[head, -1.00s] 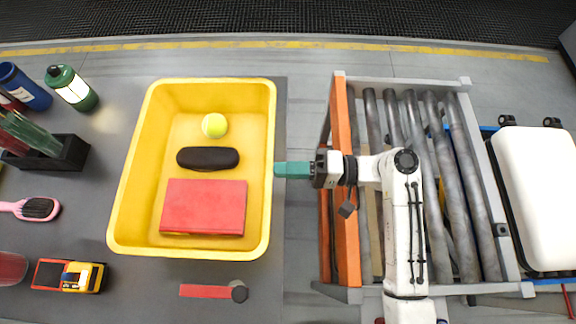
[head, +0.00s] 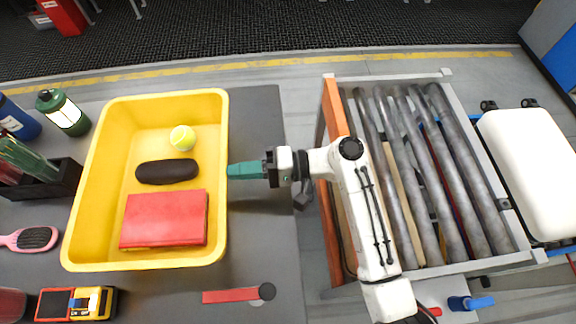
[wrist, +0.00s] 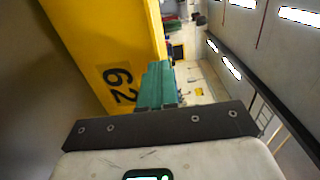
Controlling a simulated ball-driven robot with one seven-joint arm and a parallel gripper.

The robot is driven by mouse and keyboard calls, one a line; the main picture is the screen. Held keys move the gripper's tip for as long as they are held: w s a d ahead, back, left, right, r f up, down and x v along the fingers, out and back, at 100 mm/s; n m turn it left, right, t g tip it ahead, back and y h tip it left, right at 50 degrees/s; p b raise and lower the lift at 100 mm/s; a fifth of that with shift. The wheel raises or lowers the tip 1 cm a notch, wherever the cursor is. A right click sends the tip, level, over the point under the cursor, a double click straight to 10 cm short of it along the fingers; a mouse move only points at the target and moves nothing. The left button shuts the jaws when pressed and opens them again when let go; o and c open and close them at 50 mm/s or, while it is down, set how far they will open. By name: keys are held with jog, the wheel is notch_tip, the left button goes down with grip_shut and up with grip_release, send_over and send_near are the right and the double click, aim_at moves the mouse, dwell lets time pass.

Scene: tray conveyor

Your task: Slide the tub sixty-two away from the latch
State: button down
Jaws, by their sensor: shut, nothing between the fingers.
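The yellow tub (head: 218,240) lies on the dark grey table and holds a tennis ball (head: 182,138), a dark case (head: 167,172) and a red book (head: 164,219). In the wrist view its yellow wall (wrist: 100,35) bears the number 62. My gripper (head: 232,170), with green fingers, is shut and empty. Its tips are at the outside of the tub's right wall and appear to touch it; the fingers also show in the wrist view (wrist: 157,80). A red bar with a dark round end (head: 232,295), seemingly the latch, lies on the table below the tub.
Bare table lies to the tub's right. A roller conveyor (head: 440,170) stands further right.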

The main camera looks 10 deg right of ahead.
jog(key=a+b, duration=0.1)
jog(key=a, duration=0.7)
jog(key=shift+w+a, duration=0.15)
jog(key=shift+a, duration=0.15)
jog(key=d, duration=1)
jog(key=shift+s+d+p, duration=0.2)
jog(key=shift+d+p, duration=0.2)
jog(key=shift+p, duration=0.05)
